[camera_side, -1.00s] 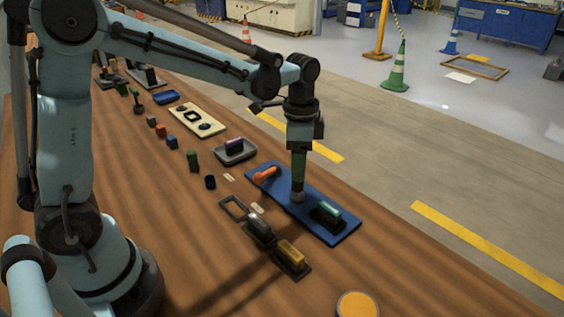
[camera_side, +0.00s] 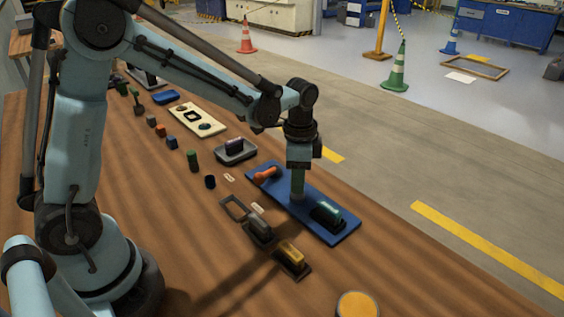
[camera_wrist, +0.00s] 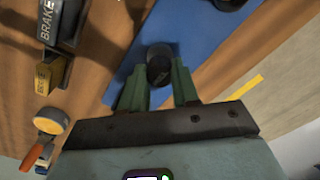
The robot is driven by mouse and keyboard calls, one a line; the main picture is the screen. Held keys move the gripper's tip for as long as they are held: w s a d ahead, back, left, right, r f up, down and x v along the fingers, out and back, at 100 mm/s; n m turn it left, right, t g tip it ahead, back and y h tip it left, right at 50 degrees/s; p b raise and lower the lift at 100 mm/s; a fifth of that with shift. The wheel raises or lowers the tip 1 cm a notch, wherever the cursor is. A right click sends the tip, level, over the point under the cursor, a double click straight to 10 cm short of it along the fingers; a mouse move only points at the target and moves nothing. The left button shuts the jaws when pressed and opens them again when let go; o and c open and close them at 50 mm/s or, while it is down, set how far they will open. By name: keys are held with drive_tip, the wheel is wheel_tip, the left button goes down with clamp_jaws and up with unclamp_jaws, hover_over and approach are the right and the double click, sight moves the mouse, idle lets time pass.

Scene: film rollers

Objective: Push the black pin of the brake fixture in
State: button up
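In the wrist view, a dark round upright piece (camera_wrist: 158,68) stands on the blue board (camera_wrist: 205,35). I cannot tell if it is the black pin. The green fingers of my gripper (camera_wrist: 159,88) lie on either side of it, very close; I cannot tell whether they grip it. In the side view my gripper (camera_side: 297,194) points down at the middle of the blue board (camera_side: 338,233), and its fingers largely hide that piece. A dark block (camera_wrist: 62,18) lettered "BRAKE" shows at the top left of the wrist view, off the board.
The board also carries an orange-red roller (camera_side: 265,174) and a green roller (camera_side: 328,213) in a black base. A yellow block (camera_side: 291,254) and a dark block (camera_side: 259,229) stand left of the board. A yellow disc (camera_side: 358,304) lies nearer. Several small parts line the table behind.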

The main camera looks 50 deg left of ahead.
clamp_jaws()
drive_tip(key=shift+f, duration=0.85)
drive_tip(key=o, duration=0.8)
unclamp_jaws()
drive_tip(key=shift+r, duration=0.15)
wheel_tip(320, 180, up, 12)
